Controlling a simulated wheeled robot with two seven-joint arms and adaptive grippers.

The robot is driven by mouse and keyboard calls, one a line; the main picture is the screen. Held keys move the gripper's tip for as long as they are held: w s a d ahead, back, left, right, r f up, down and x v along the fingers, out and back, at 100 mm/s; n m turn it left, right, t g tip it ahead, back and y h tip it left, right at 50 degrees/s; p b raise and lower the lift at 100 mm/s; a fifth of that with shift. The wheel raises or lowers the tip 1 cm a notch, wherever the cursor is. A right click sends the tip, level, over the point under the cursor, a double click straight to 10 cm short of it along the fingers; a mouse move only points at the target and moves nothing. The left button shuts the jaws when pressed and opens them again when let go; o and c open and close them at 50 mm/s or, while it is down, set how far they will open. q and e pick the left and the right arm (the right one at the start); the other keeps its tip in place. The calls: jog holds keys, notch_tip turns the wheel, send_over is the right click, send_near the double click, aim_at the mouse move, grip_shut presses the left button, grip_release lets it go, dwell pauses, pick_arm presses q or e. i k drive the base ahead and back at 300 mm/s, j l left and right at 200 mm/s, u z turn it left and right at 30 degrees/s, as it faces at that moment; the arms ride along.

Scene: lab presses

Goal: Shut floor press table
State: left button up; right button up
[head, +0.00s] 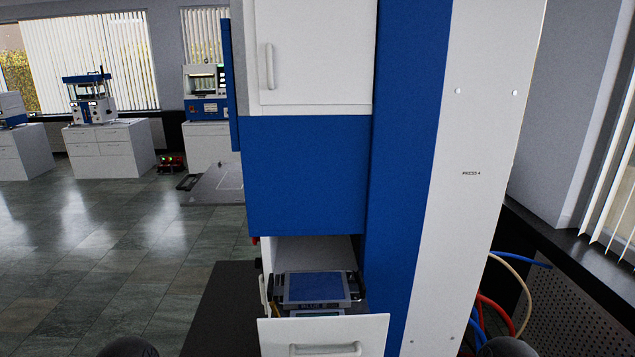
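The floor press (305,175) stands close in front of me, blue and white, with a "PRESS 4" label on its white side. Low in its body is an opening. The press table shows there as a white front panel (372,330) with a bar handle (325,349) at the bottom edge of the view. The panel stands out in front of the opening. Behind it is a blue-topped plate unit (318,287). The panel's lower part is cut off. Neither gripper shows; only dark rounded parts, seemingly of my arms, appear at the bottom left and right.
A white upper door (315,60) with a vertical handle sits on the press. Blue, red and cream hoses (515,300) and a dark perforated cover (590,290) are at the right. A dark mat (222,310) lies left of the press. Open tiled floor extends left to benches with machines.

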aim_at(221, 185)
jog(key=j, duration=0.55)
jog(key=j+z, duration=0.1)
jog(key=j, duration=0.45)
jog(key=k+j, duration=0.1)
jog(key=j, duration=0.4)
jog(key=j+z, duration=0.1)
jog(key=j, duration=0.45)
jog(key=k+j, duration=0.15)
jog(key=j, duration=0.4)
jog(key=j+z, duration=0.15)
jog(key=j, duration=0.4)
jog(key=k+j, duration=0.15)
jog(key=j, duration=0.35)
jog(key=j+z, duration=0.3)
jog(key=i+j+z, duration=0.4)
jog(key=i, duration=0.15)
jog(key=i+j+z, duration=0.45)
jog(key=i+l, duration=0.05)
jog(key=l, duration=0.05)
